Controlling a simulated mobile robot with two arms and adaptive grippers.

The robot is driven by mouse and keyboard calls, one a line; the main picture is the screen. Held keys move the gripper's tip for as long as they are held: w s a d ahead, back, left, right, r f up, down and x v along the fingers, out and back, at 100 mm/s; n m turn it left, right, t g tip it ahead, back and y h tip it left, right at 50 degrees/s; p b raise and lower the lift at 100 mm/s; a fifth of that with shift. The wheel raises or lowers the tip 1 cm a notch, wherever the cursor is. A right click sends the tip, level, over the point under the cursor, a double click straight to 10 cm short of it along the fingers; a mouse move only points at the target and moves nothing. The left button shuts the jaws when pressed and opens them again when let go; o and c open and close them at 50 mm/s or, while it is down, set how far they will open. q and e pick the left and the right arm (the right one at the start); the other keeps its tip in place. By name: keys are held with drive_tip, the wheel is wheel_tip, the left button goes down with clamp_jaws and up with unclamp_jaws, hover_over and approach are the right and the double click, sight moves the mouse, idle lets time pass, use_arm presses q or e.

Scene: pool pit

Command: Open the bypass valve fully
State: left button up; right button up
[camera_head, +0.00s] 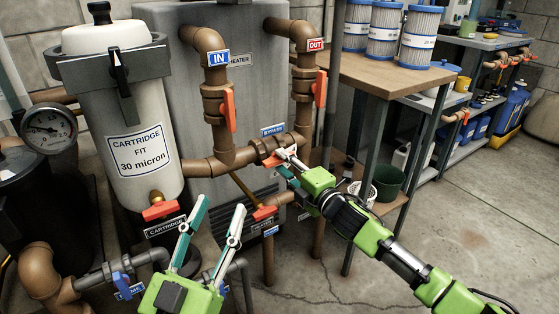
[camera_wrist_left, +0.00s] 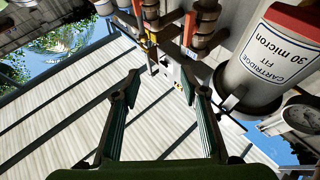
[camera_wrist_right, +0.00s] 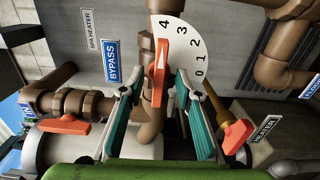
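The bypass valve (camera_head: 266,148) sits on the brown cross pipe under the blue BYPASS label (camera_head: 272,130). In the right wrist view its orange handle (camera_wrist_right: 160,62) lies over a white dial (camera_wrist_right: 188,45) numbered 0 to 4. The handle's upper end is near the 4 in that picture. My right gripper (camera_head: 285,160) is at the valve; in its wrist view the open fingers (camera_wrist_right: 158,82) stand either side of the handle's lower part, with visible gaps. My left gripper (camera_head: 220,206) is open and empty in front of the cartridge filter; its spread fingers show in its wrist view (camera_wrist_left: 160,88).
IN and OUT pipes with orange handles (camera_head: 228,108) (camera_head: 320,88) rise beside the grey heater (camera_head: 255,85). The cartridge filter (camera_head: 135,140) stands left, with another orange handle (camera_head: 160,211) below. A workbench (camera_head: 385,75) is close behind my right arm. Floor at right is clear.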

idle(0.4)
drive_tip(key=p+v, duration=0.2)
drive_tip(key=v, duration=0.1)
drive_tip(key=shift+s, duration=0.1)
use_arm(q)
drive_tip(key=s+a+f+g+y+p, duration=0.1)
drive_tip(key=f+g, duration=0.4)
drive_tip(key=f, duration=0.5)
drive_tip(key=s+a+f+g+y+p, duration=0.1)
drive_tip(key=a+f+g+y, duration=0.1)
drive_tip(key=f+g, duration=0.3)
wheel_tip(320, 180, down, 5)
drive_tip(key=shift+s+a+r+n+g+y, duration=0.1)
drive_tip(key=shift+s+a+n+g+y, duration=0.1)
drive_tip(key=shift+s+n+g+y, duration=0.15)
use_arm(e)
drive_tip(key=v, duration=0.3)
drive_tip(key=shift+s+d, duration=0.25)
drive_tip(key=shift+d, duration=0.05)
